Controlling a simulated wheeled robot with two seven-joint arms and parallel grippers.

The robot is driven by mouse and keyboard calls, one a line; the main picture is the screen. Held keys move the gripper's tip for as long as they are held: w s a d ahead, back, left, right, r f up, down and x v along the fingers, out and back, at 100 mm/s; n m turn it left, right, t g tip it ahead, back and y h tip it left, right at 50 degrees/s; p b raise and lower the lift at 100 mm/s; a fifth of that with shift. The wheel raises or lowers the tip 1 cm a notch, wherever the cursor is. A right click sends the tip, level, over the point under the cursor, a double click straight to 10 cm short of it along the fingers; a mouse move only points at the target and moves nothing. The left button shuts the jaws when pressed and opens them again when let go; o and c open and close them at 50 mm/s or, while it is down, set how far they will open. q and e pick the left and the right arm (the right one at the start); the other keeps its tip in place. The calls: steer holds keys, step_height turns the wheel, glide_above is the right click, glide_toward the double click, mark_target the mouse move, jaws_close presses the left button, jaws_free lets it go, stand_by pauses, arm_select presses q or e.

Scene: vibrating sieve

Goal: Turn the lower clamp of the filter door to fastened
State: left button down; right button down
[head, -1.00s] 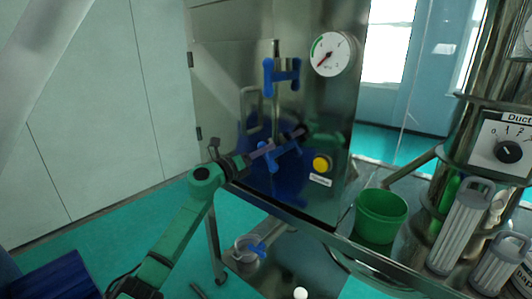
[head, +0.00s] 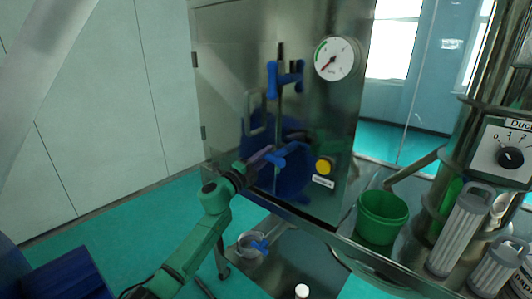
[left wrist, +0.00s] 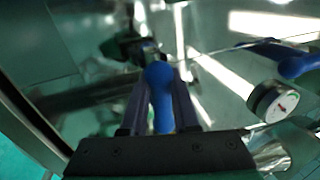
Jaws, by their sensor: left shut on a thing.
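The lower clamp (head: 277,161) is a small blue handle low on the steel cabinet front. My left gripper (head: 265,156) reaches it from the left and is shut on it. In the left wrist view, the blue handle (left wrist: 161,98) lies lengthwise between the two dark fingers of my left gripper (left wrist: 160,88). The fingers and the dim, reflective steel partly hide the clamp's mount. The upper clamp (head: 285,77) is a blue handle higher on the same front, clear of the gripper. My right gripper is not in view.
A pressure gauge (head: 334,58) and a yellow button (head: 323,167) are right of the clamps. A curved metal door handle (head: 254,112) is close above the gripper. A green bucket (head: 381,216) and pale filter cartridges (head: 460,230) stand at right.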

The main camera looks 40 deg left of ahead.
arm_select(q)
steer(key=shift+f+n, duration=0.2)
steer(key=shift+n, duration=0.5)
steer(key=c, duration=0.7)
jaws_free()
steer(key=shift+s, duration=0.1)
steer(key=shift+s+f, duration=0.2)
steer(key=shift+s, duration=0.15)
steer(key=s+b, duration=0.1)
steer(key=s, duration=0.3)
steer(key=s+f+b, duration=0.1)
steer(key=s, duration=0.4)
steer(key=s+f+b, duration=0.1)
steer(key=s, duration=0.3)
steer(key=shift+s+d+f, duration=0.15)
steer(key=shift+s+f, duration=0.05)
steer(key=shift+s, duration=0.05)
